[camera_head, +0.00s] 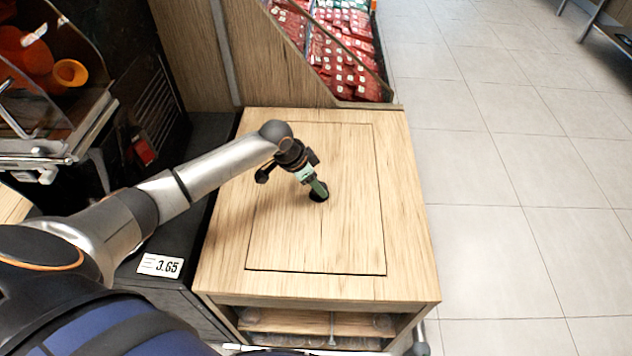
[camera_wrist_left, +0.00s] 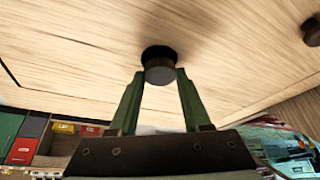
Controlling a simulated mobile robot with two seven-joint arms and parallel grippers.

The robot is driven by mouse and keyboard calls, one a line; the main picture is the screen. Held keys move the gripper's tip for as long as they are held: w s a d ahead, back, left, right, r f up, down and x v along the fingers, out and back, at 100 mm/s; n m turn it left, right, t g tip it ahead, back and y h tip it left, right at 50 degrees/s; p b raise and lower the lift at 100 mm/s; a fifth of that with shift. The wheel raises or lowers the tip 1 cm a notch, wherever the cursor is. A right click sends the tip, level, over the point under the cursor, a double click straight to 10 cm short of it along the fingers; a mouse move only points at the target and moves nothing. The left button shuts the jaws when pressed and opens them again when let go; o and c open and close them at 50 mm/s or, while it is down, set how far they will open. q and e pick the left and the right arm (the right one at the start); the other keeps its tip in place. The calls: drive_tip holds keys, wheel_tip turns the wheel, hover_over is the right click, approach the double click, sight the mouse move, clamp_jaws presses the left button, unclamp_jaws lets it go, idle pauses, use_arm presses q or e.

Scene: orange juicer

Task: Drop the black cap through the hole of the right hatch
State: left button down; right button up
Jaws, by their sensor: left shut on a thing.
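The wooden hatch (camera_head: 345,240) is a square panel in the top of the wooden cabinet. My left gripper (camera_head: 319,189), with green fingers, points down at the dark hole (camera_head: 318,197) in this hatch. In the left wrist view, the fingertips (camera_wrist_left: 160,73) are shut on the small round black cap (camera_wrist_left: 160,74). The cap is right at the dark hole (camera_wrist_left: 157,51), which it partly covers. How far it is into the hole, I cannot tell. In the head view the cap is not clearly visible. My right gripper is not in view.
An orange juicer machine (camera_head: 70,75) stands at the left. A bin of red packets (camera_head: 340,60) is behind the cabinet. A price tag reading 3.65 (camera_head: 160,265) is at the lower left. Glass-like items are on the shelf below. Tiled floor (camera_head: 500,200) lies open at the right.

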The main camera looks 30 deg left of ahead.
use_arm(q)
drive_tip(key=shift+p, duration=0.4)
idle(0.5)
unclamp_jaws()
idle(0.4)
idle(0.8)
